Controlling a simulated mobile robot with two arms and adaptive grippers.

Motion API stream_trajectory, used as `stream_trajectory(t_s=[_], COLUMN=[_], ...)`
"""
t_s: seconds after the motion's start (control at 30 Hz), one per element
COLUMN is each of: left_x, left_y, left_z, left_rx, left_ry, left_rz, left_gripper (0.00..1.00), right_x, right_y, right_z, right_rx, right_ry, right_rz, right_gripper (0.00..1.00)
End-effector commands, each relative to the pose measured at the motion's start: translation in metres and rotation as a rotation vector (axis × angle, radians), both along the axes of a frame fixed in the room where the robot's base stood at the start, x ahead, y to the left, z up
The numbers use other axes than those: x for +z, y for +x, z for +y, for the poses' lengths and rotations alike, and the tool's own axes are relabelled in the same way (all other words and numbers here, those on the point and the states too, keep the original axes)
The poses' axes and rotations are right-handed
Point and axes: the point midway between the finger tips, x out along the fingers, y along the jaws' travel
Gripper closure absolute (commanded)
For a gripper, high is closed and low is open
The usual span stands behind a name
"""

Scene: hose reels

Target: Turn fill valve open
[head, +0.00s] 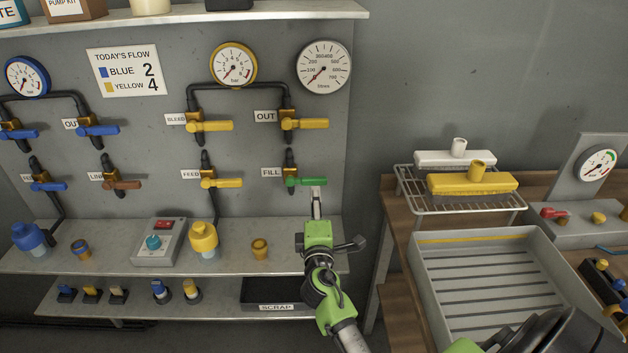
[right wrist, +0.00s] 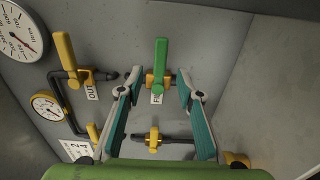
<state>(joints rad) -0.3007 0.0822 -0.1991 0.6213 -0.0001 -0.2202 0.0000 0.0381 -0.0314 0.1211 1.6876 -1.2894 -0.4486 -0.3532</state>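The fill valve's green handle (head: 306,181) sits on a brass body on the grey panel, beside the FILL label (head: 271,173). The handle lies level, pointing right, across its upright pipe. My right gripper (head: 317,194) is just below and in front of the handle's free end. In the right wrist view its two teal-padded fingers (right wrist: 160,92) are spread apart, and the green handle (right wrist: 159,62) stands in line with the gap between their tips. No grip on the handle shows. My left gripper is not in view.
The yellow OUT handle (head: 305,124) is just above the fill valve, and the yellow feed handle (head: 222,183) is to its left. A shelf (head: 110,258) with a yellow-topped bottle (head: 203,239) is below. A grey tray (head: 417,262) and wire rack (head: 413,199) stand right.

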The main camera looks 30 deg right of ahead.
Motion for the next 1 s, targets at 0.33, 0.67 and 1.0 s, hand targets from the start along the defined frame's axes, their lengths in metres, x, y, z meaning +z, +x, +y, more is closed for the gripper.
stream_trajectory(t_s=[0.33, 0.67, 1.0], left_x=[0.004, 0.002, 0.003], left_y=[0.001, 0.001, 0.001], left_z=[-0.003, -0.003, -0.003], left_rx=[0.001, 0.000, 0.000], left_ry=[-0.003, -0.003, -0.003], left_rz=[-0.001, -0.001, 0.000], left_gripper=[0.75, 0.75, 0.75], right_x=[0.001, 0.000, 0.000], right_y=[0.059, 0.081, 0.082], right_z=[-0.037, -0.050, -0.051], right_rx=[-0.001, 0.000, 0.000], right_ry=[0.001, 0.003, 0.004], right_rz=[-0.001, -0.001, 0.000], right_gripper=[0.67, 0.67, 0.85])
